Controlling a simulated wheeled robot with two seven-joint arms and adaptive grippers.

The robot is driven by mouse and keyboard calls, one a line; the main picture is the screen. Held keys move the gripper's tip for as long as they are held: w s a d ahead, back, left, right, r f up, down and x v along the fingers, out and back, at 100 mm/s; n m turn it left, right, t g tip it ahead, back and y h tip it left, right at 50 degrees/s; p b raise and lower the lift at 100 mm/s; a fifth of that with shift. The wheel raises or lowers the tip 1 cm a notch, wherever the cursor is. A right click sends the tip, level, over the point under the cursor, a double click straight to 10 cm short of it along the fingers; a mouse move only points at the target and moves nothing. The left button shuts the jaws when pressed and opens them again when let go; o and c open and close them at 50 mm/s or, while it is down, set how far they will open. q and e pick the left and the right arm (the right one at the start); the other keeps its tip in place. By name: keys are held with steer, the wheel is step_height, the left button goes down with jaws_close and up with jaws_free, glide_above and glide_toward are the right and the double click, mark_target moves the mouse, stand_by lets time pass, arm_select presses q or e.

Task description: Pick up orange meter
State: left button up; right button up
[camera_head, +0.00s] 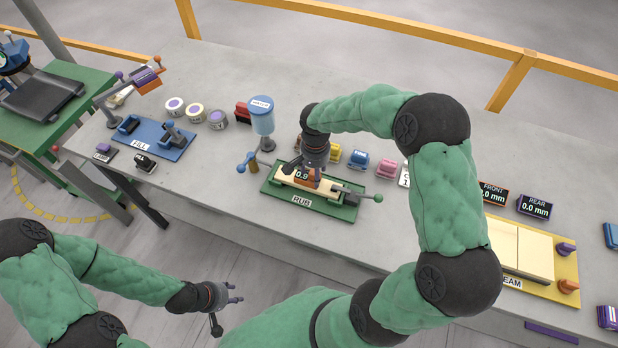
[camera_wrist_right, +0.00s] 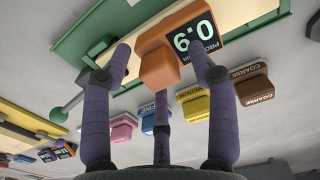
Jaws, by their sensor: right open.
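The orange meter (camera_head: 302,175) has a dark display reading 0.9 and lies on the cream block of the green RUB fixture (camera_head: 330,207). In the right wrist view the meter (camera_wrist_right: 182,30) shows its orange knob (camera_wrist_right: 158,68) towards me. My right gripper (camera_head: 312,176) is above the meter, pointing down. Its three purple fingers (camera_wrist_right: 160,62) are open and spread around the knob; whether they touch it I cannot tell. My left gripper (camera_head: 222,302) is open and empty, low in front of the bench.
Yellow, blue and pink blocks (camera_head: 359,158) stand just behind the fixture. A blue-topped canister (camera_head: 262,118) stands at its left. FRONT (camera_head: 493,194) and REAR (camera_head: 535,207) displays and a yellow tray (camera_head: 562,285) are at the right. A blue FILL fixture (camera_head: 150,138) is at the left.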

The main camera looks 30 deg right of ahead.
steer(key=shift+f, duration=0.15)
steer(key=shift+c, duration=0.3)
jaws_close()
